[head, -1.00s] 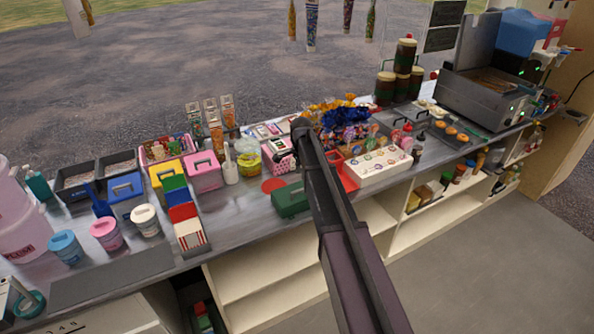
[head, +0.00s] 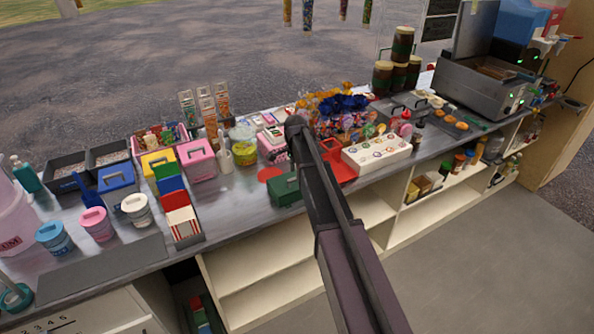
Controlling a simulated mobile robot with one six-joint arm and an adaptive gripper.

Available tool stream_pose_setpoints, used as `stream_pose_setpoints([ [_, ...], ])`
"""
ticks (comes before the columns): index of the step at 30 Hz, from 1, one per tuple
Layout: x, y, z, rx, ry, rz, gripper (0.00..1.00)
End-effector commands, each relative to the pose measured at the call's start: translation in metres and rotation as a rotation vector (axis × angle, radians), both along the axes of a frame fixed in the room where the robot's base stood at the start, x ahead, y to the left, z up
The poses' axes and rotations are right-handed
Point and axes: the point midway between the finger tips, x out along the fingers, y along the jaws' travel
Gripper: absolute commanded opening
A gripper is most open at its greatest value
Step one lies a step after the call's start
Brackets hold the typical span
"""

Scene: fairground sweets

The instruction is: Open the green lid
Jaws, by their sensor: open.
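A dark green box with a green lid (head: 285,190) and a raised handle sits near the front edge of the counter, just left of my arm. Its lid looks shut. My arm reaches up from the bottom of the head view and passes close to the box's right side in the picture. The gripper at its end cannot be made out.
Boxes with yellow (head: 158,163), pink (head: 197,158) and blue (head: 117,179) lids stand left. A red round mat (head: 270,174) lies behind the green box. A red tray (head: 342,172) and a white lollipop stand (head: 377,155) are right. Bare counter lies left of the green box.

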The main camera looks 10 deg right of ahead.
Motion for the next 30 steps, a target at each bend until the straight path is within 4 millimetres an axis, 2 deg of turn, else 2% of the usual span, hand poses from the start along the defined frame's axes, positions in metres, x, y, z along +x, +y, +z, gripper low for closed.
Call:
stream_pose_setpoints([
  [1, 0.0, 0.0, -0.011, 0.0, 0.0, 0.0, 0.49],
  [9, 0.0, 0.001, -0.031, 0.0, 0.0, 0.001, 0.49],
  [26, 0.0, 0.001, -0.037, 0.0, 0.0, 0.002, 0.49],
  [27, 0.0, 0.002, -0.037, 0.0, 0.0, 0.002, 0.37],
  [30, 0.0, 0.002, -0.037, 0.0, 0.0, 0.002, 0.1],
])
